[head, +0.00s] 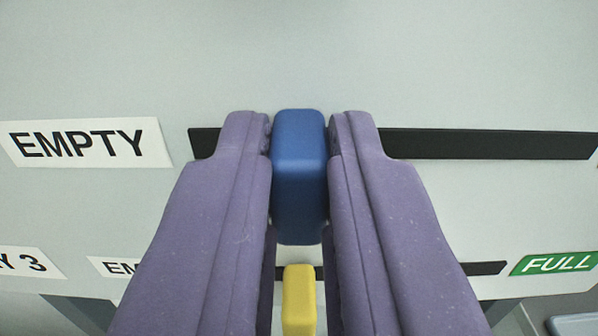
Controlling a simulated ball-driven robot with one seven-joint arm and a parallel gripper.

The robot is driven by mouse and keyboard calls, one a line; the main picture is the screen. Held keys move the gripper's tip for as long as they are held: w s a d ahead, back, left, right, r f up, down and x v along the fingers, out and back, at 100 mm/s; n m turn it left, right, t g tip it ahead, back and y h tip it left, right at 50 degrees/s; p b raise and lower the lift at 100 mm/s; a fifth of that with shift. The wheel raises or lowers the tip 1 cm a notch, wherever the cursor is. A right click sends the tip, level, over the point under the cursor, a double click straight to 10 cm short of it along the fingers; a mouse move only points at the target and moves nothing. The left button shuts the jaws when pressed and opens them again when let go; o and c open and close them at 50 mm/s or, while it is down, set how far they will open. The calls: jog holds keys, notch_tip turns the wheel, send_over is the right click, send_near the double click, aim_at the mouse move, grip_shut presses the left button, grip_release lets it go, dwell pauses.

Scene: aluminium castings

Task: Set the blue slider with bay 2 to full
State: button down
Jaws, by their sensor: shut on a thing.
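The blue slider (299,175) is a rounded blue knob on a black horizontal slot (480,144) in a pale grey panel. My gripper (299,140) has its two purple fingers shut on the blue slider, one on each side. The slider stands left of the middle of its slot, with a short bit of slot to its left and a long stretch to its right. An EMPTY label (85,143) is left of this slot. No bay 2 label is in view, and the far right end beyond the slot is mostly cut off.
Below is a second slot (484,268) with a yellow slider (299,300), seen between my fingers. A green FULL label (555,263) is at its right; a partly hidden EMPTY label (112,267) and a cut-off label ending in 3 (28,263) are at its left.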

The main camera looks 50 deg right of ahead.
jog(key=s+d+b, duration=0.4)
jog(key=s, duration=0.1)
jog(key=shift+s+d+b, duration=0.3)
jog(key=shift+d+b, duration=0.1)
jog(key=c, duration=1.1)
grip_release()
jog(key=shift+s+d, duration=0.1)
jog(key=shift+s, duration=0.05)
send_near(507, 127)
jog(key=shift+v, duration=0.9)
